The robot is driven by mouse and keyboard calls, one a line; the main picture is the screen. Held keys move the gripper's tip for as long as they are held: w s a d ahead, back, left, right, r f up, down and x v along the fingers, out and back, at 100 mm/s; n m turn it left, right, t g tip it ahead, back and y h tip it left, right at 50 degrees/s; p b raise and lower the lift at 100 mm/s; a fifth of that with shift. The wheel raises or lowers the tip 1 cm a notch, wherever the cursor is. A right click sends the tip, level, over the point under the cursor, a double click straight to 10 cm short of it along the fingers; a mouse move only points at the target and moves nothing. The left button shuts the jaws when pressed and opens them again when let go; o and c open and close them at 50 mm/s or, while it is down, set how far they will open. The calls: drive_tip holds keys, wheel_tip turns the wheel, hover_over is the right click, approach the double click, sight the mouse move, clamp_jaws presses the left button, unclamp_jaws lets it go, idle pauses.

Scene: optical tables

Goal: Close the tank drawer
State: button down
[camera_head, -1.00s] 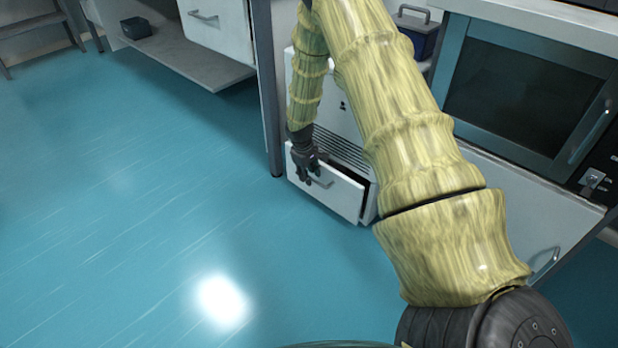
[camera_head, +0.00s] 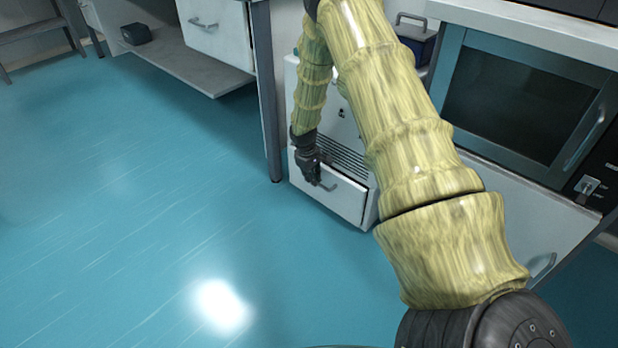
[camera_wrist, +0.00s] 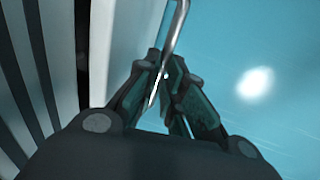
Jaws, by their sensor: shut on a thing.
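The white tank drawer (camera_head: 346,204) is low in the front of a white cabinet unit (camera_head: 345,125) with vent slots. My gripper (camera_head: 316,180) is at the left part of the drawer front, shut on the drawer's metal handle (camera_head: 329,188). In the wrist view the handle (camera_wrist: 176,32) runs down between the fingers of my gripper (camera_wrist: 166,78). The fingers hide part of the handle.
A table leg (camera_head: 268,110) stands just left of the cabinet unit. A microwave-like oven (camera_head: 535,95) is at the right, above a white panel with a handle. Another white drawer (camera_head: 220,38) is at the upper left. The blue floor (camera_head: 130,220) is clear.

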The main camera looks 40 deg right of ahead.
drive_tip(key=shift+w+d+p, duration=0.25)
drive_tip(key=shift+d+p, duration=0.15)
drive_tip(key=shift+d, duration=0.7)
drive_tip(key=shift+r, duration=0.1)
drive_tip(key=c, duration=1.5)
unclamp_jaws()
drive_tip(key=shift+d, duration=0.15)
drive_tip(key=r, duration=0.4)
drive_tip(key=a+r, duration=0.1)
drive_tip(key=r, duration=0.2)
drive_tip(key=a+r, duration=0.1)
drive_tip(key=r, duration=0.3)
drive_tip(key=shift+s+a+r, duration=0.25)
drive_tip(key=shift+r, duration=0.05)
